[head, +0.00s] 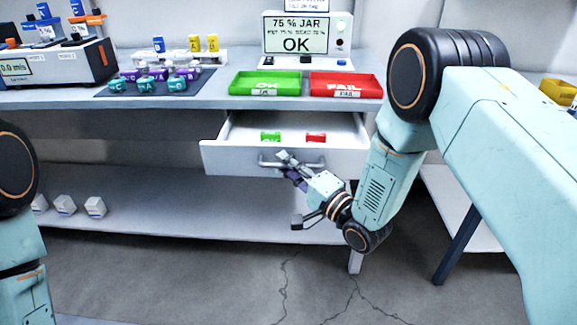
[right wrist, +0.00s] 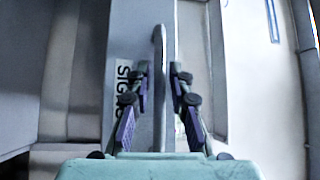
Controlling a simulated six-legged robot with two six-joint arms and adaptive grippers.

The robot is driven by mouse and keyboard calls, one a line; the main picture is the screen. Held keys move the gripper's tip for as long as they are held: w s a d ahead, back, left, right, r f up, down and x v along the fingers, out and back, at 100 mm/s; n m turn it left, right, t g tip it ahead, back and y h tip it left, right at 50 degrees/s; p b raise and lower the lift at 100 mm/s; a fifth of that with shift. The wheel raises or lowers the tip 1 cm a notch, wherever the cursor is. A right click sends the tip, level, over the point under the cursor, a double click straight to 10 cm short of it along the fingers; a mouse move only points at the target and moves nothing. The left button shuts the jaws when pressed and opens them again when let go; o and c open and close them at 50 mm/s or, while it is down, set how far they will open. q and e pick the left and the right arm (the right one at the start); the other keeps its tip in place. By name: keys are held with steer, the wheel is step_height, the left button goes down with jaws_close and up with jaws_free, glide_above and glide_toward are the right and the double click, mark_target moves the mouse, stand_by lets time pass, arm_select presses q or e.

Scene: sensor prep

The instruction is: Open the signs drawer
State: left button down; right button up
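The signs drawer (head: 230,160) is pulled out below the workbench, and its inside shows. A green sign (head: 270,136) and a red sign (head: 315,137) lie in it. Its grey bar handle (head: 312,165) is on the front face. Part of a label (right wrist: 123,85) shows on the drawer front. My left gripper is out of view.
On the bench stand a green tray (head: 265,84), a red tray (head: 346,86), a display reading OK (head: 297,45) and a dark mat (head: 108,92) with several small jars. A lower shelf (head: 170,205) holds white cubes (head: 95,207). The floor in front is clear.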

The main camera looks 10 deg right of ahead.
steer(key=v, duration=1.2)
stand_by(0.4)
